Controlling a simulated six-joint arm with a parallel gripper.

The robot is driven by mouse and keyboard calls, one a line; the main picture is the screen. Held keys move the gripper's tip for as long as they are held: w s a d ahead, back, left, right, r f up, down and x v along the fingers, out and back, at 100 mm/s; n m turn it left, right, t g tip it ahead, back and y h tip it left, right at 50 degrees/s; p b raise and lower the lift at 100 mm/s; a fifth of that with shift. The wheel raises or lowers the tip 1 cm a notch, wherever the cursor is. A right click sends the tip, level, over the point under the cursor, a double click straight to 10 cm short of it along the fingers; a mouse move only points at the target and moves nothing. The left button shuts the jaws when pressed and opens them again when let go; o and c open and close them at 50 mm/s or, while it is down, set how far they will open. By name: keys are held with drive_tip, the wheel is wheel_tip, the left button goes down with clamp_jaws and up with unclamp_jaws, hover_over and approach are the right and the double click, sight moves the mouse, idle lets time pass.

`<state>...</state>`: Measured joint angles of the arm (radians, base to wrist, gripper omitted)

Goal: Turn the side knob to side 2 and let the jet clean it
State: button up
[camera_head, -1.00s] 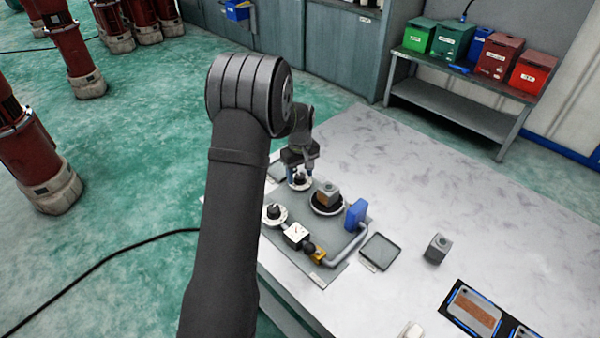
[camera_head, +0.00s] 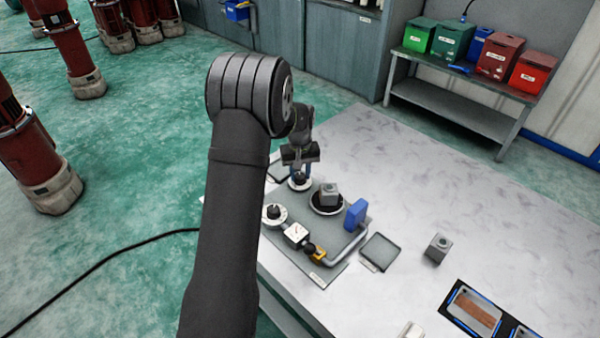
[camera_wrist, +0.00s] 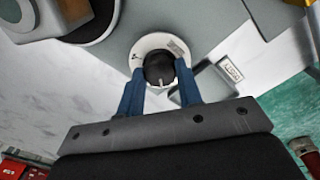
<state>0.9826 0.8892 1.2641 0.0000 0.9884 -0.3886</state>
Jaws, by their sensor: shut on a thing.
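A black side knob on a white round dial (camera_head: 299,185) sits at the back of the grey plate. My gripper (camera_head: 300,174) reaches down from above with its two blue fingers shut on the knob. In the wrist view the fingers stand either side of the black knob (camera_wrist: 160,68), whose pale pointer mark faces the gripper. The dial's small lettering is too small to read. A blue jet block (camera_head: 356,213) with a grey pipe (camera_head: 347,252) stands right of the turntable.
A second dial with a black knob (camera_head: 274,214), a gauge box (camera_head: 296,234) and a yellow valve with a black ball (camera_head: 317,253) stand in front. A tray (camera_head: 380,252) and a loose grey block (camera_head: 437,248) lie to the right. The table's back right is clear.

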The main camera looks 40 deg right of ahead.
sight(300, 175)
drive_tip(key=shift+m, duration=2.3)
drive_tip(key=o, duration=1)
drive_tip(key=shift+c, duration=0.2)
wheel_tip(300, 175, up, 17)
drive_tip(key=shift+r, duration=0.2)
drive_tip(key=shift+a, duration=0.1)
